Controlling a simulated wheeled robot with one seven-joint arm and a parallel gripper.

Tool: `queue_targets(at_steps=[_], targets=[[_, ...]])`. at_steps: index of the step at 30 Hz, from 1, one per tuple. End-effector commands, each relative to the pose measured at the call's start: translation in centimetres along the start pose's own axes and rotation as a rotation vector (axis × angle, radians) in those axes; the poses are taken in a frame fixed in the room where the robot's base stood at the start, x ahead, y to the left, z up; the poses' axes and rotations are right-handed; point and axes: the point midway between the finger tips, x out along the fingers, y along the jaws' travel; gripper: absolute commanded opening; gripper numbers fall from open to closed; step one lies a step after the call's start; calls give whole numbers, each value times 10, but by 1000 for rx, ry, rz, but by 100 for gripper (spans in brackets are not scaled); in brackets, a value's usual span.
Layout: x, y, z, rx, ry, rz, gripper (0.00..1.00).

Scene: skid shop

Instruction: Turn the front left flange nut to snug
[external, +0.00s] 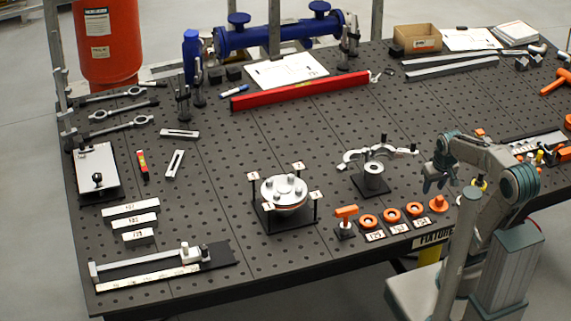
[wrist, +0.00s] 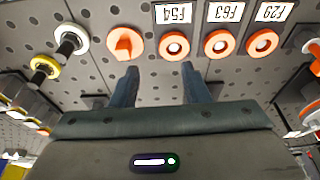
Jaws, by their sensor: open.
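The round silver flange (external: 284,204) sits on a dark stand near the middle of the table, with several nuts on its top. Small numbered tags stand around it; the nuts are too small to tell how tight they are. The flange does not show in the wrist view. My gripper (external: 434,188) is well to the right of the flange, above the table's front right part. In the wrist view my gripper (wrist: 160,88) has its two fingers apart with nothing between them.
Orange rings (wrist: 173,45) with labels and an orange knob (wrist: 125,43) lie ahead of my fingers. An orange-handled tool (external: 346,212) stands right of the flange. A red beam (external: 300,91) lies behind.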

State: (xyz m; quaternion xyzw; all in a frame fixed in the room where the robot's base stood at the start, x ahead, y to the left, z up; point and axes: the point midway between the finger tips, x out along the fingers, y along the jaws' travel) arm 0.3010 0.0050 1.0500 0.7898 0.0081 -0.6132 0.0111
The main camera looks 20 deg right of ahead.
Motion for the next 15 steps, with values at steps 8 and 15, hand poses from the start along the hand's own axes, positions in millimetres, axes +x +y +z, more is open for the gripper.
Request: queue_targets(at_steps=[8, 15], targets=[[-44, -61, -95, -342, -51, -10, 42], [-70, -152, -168, -687, -94, -38, 42]])
